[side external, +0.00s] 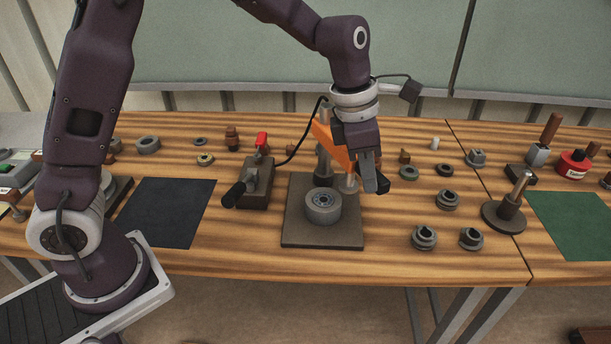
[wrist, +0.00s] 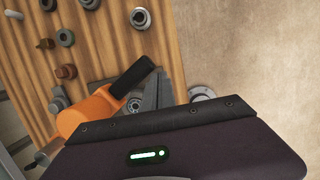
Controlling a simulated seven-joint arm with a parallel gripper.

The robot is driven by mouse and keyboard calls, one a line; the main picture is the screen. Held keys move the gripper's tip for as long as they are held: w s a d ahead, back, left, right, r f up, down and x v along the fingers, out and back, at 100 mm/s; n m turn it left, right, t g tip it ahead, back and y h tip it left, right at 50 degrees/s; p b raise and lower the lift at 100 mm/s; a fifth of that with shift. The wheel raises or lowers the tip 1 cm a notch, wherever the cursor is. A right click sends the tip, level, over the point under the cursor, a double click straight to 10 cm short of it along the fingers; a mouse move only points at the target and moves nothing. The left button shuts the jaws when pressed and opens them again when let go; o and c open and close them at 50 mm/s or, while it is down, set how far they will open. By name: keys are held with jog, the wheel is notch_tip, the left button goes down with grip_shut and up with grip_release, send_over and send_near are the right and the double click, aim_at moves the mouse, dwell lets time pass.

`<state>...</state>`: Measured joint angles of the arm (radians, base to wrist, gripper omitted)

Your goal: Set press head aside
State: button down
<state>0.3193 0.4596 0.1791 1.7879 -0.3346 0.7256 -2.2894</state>
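The orange press head (side external: 330,145) stands on a grey column above a square dark base plate (side external: 300,238). A silver rod (side external: 351,184) hangs below its right end. In the wrist view the orange body (wrist: 92,112) has a black handle (wrist: 134,76) pointing up and right. My gripper (side external: 374,180) is at the right end of the head, in front of it, with its fingers pointing down. In the wrist view the grey fingers (wrist: 160,95) lie close beside the black handle. Whether they are closed on anything is hidden.
A round grey bearing (side external: 323,206) sits on the base plate. A toggle clamp (side external: 258,180) stands to the left, beside a black mat (side external: 167,212). Several grey collars (side external: 448,200) and a spindle stand (side external: 505,212) are to the right, then a green mat (side external: 572,225).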

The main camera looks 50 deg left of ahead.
jog(key=w+d+n, duration=0.1)
jog(key=w, duration=1.4)
jog(key=shift+w+d+n, duration=0.2)
jog(key=shift+w+n, duration=0.1)
jog(key=shift+w, duration=0.1)
